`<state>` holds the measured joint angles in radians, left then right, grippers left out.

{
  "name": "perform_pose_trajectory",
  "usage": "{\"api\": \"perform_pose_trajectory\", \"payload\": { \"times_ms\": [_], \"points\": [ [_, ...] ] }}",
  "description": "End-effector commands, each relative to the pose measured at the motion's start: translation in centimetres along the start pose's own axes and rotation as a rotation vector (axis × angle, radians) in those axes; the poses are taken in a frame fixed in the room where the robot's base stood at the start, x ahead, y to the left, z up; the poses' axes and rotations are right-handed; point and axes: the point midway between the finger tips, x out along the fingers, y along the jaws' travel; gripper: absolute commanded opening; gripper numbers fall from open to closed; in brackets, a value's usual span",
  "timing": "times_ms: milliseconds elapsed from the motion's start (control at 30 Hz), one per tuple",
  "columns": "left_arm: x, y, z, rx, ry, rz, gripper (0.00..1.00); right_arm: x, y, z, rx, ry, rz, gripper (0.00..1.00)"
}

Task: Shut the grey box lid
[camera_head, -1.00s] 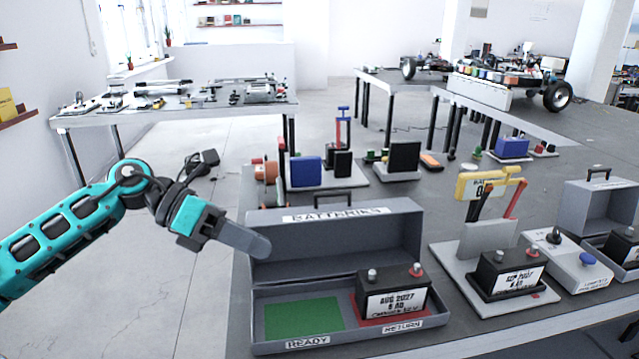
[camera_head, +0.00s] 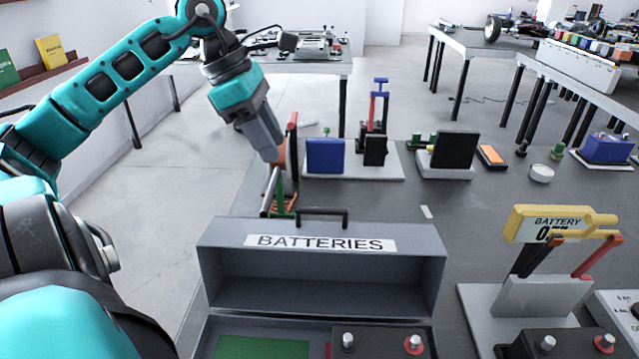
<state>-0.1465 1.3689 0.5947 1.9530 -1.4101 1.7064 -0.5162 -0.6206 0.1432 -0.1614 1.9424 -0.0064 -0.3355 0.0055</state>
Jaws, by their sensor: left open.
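The grey box (camera_head: 200,345) stands at the bottom of the head view, its front cut off by the frame edge. Its grey lid (camera_head: 322,295) stands open and upright at the back, with a white "BATTERIES" label (camera_head: 322,244) and a dark handle (camera_head: 322,212) on its top edge. In the box are a green pad (camera_head: 262,347) on the left and a black battery (camera_head: 380,343) on the right. My left gripper (camera_head: 273,153) points down, beyond and above the lid's left part, apart from it. It is open and appears empty; its finger gap is hard to see. My right gripper is out of view.
Close by the left gripper stand a red and orange device (camera_head: 291,150) and a blue block (camera_head: 325,156) on a pale plate. A yellow battery tester (camera_head: 545,225) stands right of the box. Bare dark tabletop (camera_head: 440,205) lies behind the lid's right side.

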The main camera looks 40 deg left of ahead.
Motion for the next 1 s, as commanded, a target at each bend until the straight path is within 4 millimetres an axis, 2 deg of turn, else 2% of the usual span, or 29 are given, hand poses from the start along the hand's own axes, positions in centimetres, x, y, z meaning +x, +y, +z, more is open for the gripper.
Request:
{"api": "perform_pose_trajectory", "payload": {
  "times_ms": [167, 433, 600, 800, 1000],
  "points": [
    [2.2, -0.1, -0.1, 0.000, 0.003, -0.006, 0.40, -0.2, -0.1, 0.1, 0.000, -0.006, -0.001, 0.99],
    [8.1, -0.2, -0.2, 0.000, 0.006, -0.006, 0.40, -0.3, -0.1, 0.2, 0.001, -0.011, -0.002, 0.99],
    [10.8, -0.1, -0.2, 0.001, 0.006, -0.003, 0.40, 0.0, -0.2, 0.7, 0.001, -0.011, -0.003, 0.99],
    [12.4, -0.1, -0.1, 0.001, 0.004, -0.002, 0.40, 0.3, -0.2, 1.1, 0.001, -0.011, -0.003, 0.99],
    [12.8, -0.1, 0.0, -0.001, 0.000, -0.002, 0.40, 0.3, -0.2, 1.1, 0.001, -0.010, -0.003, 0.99]
  ]
}}
